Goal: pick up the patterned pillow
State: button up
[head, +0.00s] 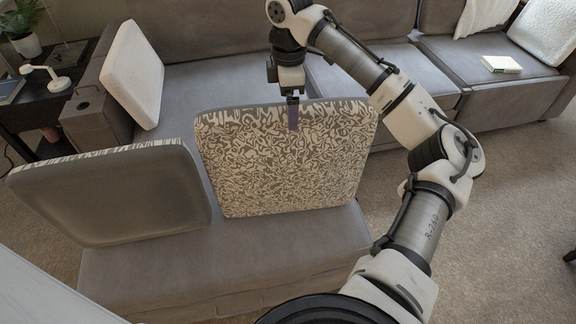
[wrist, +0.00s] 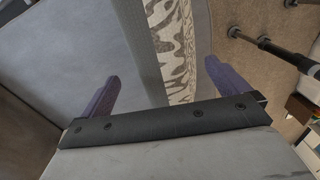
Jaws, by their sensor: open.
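The patterned pillow (head: 270,170) stands upright on the grey ottoman seat, its grey-and-cream swirled face toward the head camera. In the wrist view its patterned edge and grey back (wrist: 172,50) run between my two purple fingers. My gripper (head: 293,122) points down at the pillow's top edge, right of its middle. It is open, with the fingers (wrist: 161,70) apart on either side of the edge; I see no contact. How deep the fingers reach past the edge is unclear.
A second pillow (head: 110,195), grey-faced with a patterned rim, stands at the left. A white pillow (head: 132,75) leans on the sofa arm. The sofa (head: 215,85) runs behind; a book (head: 500,64) lies on its right seat.

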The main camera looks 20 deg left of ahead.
jog(key=f, duration=0.5)
jog(key=shift+s+f, duration=0.15)
jog(key=shift+s, duration=0.1)
jog(key=c, duration=1.7)
jog(key=shift+c, duration=0.5)
jog(key=shift+r+p, duration=0.25)
jog(key=shift+p, duration=0.2)
